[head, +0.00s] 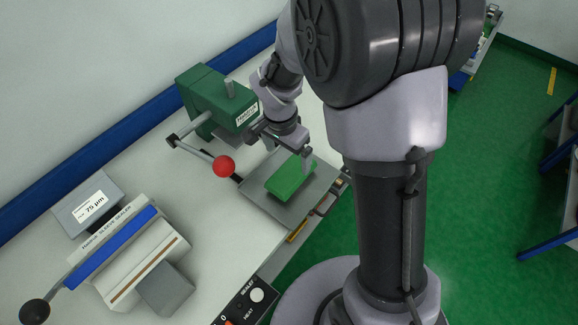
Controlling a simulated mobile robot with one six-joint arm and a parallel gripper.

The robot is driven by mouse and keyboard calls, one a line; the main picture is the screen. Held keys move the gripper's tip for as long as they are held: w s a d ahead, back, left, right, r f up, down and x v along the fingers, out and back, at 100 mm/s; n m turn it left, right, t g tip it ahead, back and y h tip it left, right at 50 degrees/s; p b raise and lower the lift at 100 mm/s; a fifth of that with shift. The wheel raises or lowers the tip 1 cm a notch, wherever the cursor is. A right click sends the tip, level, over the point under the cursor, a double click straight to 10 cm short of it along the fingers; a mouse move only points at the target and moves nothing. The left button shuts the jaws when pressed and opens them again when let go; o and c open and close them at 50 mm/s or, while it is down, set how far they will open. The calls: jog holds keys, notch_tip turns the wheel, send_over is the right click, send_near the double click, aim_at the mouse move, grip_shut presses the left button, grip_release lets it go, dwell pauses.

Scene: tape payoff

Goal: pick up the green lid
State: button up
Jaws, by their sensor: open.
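The green lid (289,180) is a flat green block lying on a grey plate (262,207) at the front of the bench. My gripper (288,157) is open and empty, pointing down over the far end of the lid. One finger shows near the lid's right far corner; the other is partly hidden behind the wrist parts. I cannot tell whether the fingers touch the lid.
A green press (205,92) with a red ball lever (224,166) stands left of my gripper. A sleeve sealer (130,250) and a grey box (88,204) stand at the left. The bench between sealer and plate (215,215) is clear.

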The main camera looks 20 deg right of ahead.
aim_at(291, 172)
jog(key=f, duration=0.3)
jog(key=shift+w+d, duration=0.15)
jog(key=shift+w, duration=0.05)
jog(key=f, duration=0.1)
jog(key=f+b, duration=0.1)
jog(key=f, duration=0.1)
jog(key=d+f+b, duration=0.1)
jog(key=f, duration=0.1)
jog(key=shift+w+f, duration=0.1)
jog(key=shift+a, duration=0.1)
jog(key=c, duration=1.5)
jog(key=shift+o, duration=0.2)
